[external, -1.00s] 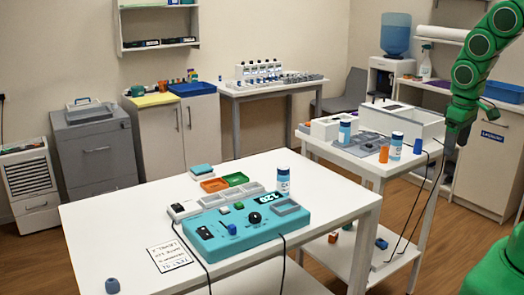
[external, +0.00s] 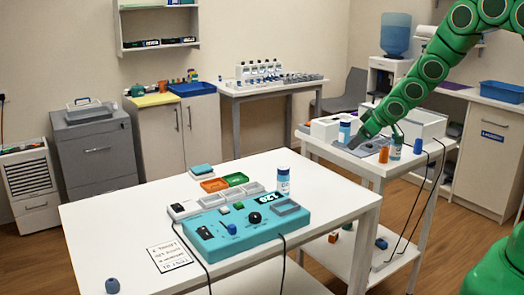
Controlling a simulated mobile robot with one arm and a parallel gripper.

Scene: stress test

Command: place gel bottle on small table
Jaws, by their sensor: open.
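Several similar white bottles with blue labels and caps are in view, and I cannot tell which is the gel bottle. One bottle (external: 283,184) stands upright on the white front table (external: 110,215), behind the teal device. Another bottle (external: 344,133) and a third bottle (external: 395,151) stand on the smaller white table (external: 437,160) at the right. My gripper (external: 357,143) is over this smaller table, pointing down and left, close to the bottle on its left side. It is open and holds no bottle. Its fingertips are small and dark here.
A teal device (external: 240,222) and small trays (external: 214,184) fill much of the front table. The smaller table also holds a grey tray (external: 340,146), an orange cylinder (external: 383,155), a blue-capped cylinder (external: 418,146) and a white box (external: 425,125). The front table's left part is mostly clear.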

